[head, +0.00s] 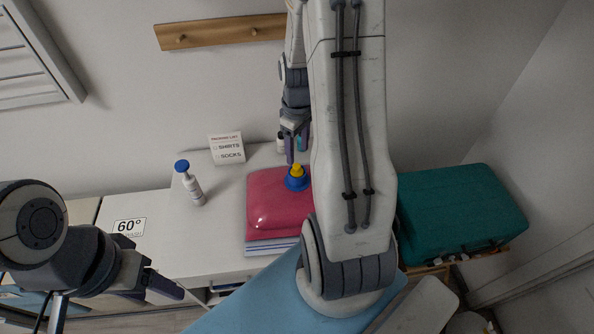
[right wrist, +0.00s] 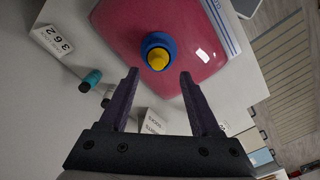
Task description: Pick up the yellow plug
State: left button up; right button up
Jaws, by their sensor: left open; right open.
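The yellow plug (head: 297,170) shows in the head view as a small yellow knob on a round blue base (head: 296,184), on top of a glossy red-pink case (head: 272,205). In the right wrist view the plug (right wrist: 158,60) with its blue ring lies just beyond and between the fingertips. My right gripper (head: 296,150) is open and empty, close to the plug on its far side in the head view; it also shows in the right wrist view (right wrist: 159,75). My left gripper (head: 165,289) is low at the left, open and away from the plug.
A white bottle with a blue cap (head: 193,186) and a packing-list card (head: 227,149) stand left of the case on the white surface (head: 210,250). A teal suitcase (head: 458,215) is at the right. A light blue surface (head: 250,300) is in front.

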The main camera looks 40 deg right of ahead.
aim_at(297, 166)
jog(key=shift+f, duration=0.55)
jog(key=f+p, duration=0.1)
jog(key=f, duration=0.1)
jog(key=f+p, duration=0.1)
jog(key=shift+w+d+f, duration=0.1)
jog(key=shift+w+f, duration=0.1)
jog(key=shift+f, duration=0.15)
jog(key=shift+f+p, duration=0.35)
jog(key=shift+f, duration=0.4)
grip_shut()
